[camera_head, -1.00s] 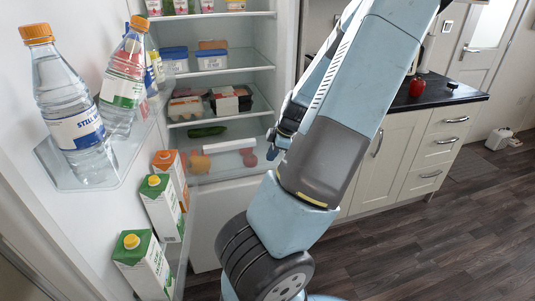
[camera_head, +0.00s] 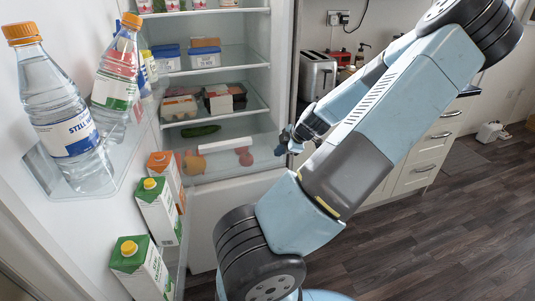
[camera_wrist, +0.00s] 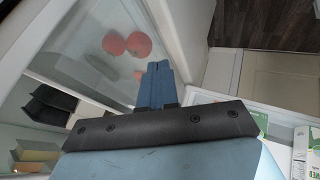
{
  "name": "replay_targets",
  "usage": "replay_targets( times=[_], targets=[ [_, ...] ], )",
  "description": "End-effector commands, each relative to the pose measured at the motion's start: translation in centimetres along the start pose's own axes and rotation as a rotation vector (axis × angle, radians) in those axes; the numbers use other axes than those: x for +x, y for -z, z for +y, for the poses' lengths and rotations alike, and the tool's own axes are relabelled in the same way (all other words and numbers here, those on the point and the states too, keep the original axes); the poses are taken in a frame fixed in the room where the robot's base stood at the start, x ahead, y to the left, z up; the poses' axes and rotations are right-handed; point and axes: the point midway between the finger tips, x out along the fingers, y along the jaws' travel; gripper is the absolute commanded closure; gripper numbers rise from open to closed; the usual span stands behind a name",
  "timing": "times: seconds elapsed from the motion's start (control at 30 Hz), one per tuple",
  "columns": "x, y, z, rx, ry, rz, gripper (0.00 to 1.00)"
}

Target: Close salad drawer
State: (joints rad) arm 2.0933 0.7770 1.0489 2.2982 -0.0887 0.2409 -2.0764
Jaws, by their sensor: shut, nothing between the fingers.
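The salad drawer (camera_head: 222,168) is the clear bin low in the open fridge, with a white strip across it. Red round items (camera_head: 243,156) and yellowish items (camera_head: 194,163) show through it; a green cucumber (camera_head: 200,131) lies behind. How far the drawer stands out is hard to tell. My gripper (camera_head: 285,142) is at the drawer's right side, near the fridge's right edge. In the wrist view my gripper (camera_wrist: 157,70) has its blue fingers together and empty, pointing past the red items (camera_wrist: 126,44). Contact with the drawer cannot be told.
The open fridge door on the left carries water bottles (camera_head: 63,110) and cartons (camera_head: 157,210). Glass shelves (camera_head: 222,58) with food are above the drawer. A counter with a toaster (camera_head: 317,76) and cabinets stands right of the fridge. The dark floor (camera_head: 430,240) at right is clear.

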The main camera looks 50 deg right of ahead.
Motion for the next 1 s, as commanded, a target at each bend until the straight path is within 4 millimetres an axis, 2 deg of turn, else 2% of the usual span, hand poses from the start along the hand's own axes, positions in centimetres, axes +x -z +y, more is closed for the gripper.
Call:
replay_targets(
  times=[0.57,0.7,1.0],
  targets=[
    [7.0,0.1,0.1,0.0,0.003,0.002,1.0],
    [7.8,0.1,1.9,-0.001,0.001,0.0,1.0],
    [8.6,0.1,3.4,-0.001,0.002,0.001,1.0]
  ],
)
